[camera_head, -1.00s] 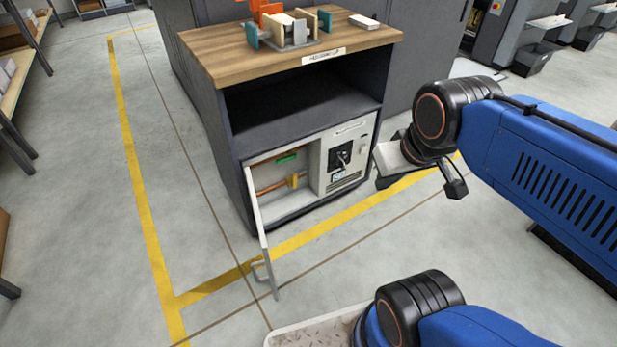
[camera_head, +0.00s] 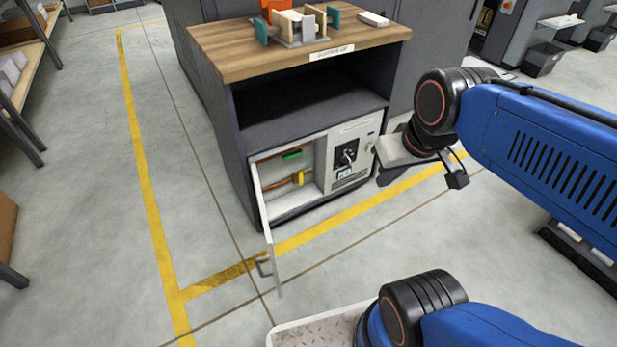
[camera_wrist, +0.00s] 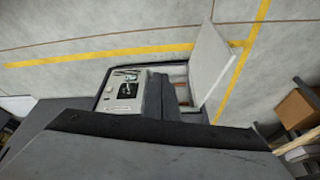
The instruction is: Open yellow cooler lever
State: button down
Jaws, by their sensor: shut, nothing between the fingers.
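The yellow lever (camera_head: 299,178) is small and stands about upright on a copper-coloured pipe inside the open lower left compartment of the cabinet. My gripper (camera_head: 383,179) is shut and empty, in front and to the right of the cabinet, apart from the lever. In the wrist view the lever cannot be made out, and a dark part of mine covers the bottom.
A grey panel with a black switch (camera_head: 346,156) is right of the compartment; it also shows in the wrist view (camera_wrist: 127,91). A wooden top (camera_head: 290,62) with a fixture stands above an open shelf (camera_head: 305,108). Floor left of the cabinet is clear.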

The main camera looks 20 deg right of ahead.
jog(key=w+a+f+g+y, duration=0.2)
jog(key=w+f+y, duration=0.3)
jog(key=w, duration=0.5)
jog(key=w+a+f+g+y, duration=0.1)
jog(key=w+f+g+y, duration=0.15)
jog(key=w+f, duration=0.55)
jog(key=w+a+f+g+y, duration=0.15)
jog(key=w+f+y, duration=0.25)
jog(key=w, duration=0.8)
jog(key=w+d+f+m+t+y, duration=0.1)
jog(key=w+d+f+m+t, duration=0.1)
jog(key=f, duration=0.8)
jog(key=w+d+f+m+t+y, duration=0.1)
jog(key=w+d+f+t, duration=0.4)
jog(key=f, duration=0.6)
jog(key=w+d+f+m+t+y, duration=0.1)
jog(key=w+d+f+m+t, duration=0.2)
jog(key=w+f, duration=0.4)
notch_tip(320, 180, down, 4)
jog(key=shift+w+d+r+t+y, duration=0.15)
jog(key=shift+w+d+t+y, duration=0.2)
jog(key=shift+d, duration=0.4)
jog(key=shift+s, duration=0.1)
send_near(300, 177)
jog(key=shift+w+a+r, duration=0.15)
jog(key=shift+w+a, duration=0.7)
jog(key=shift+w, duration=0.25)
jog(key=shift+w+a+r, duration=0.15)
jog(key=shift+w+a, duration=0.7)
jog(key=shift+w, duration=0.25)
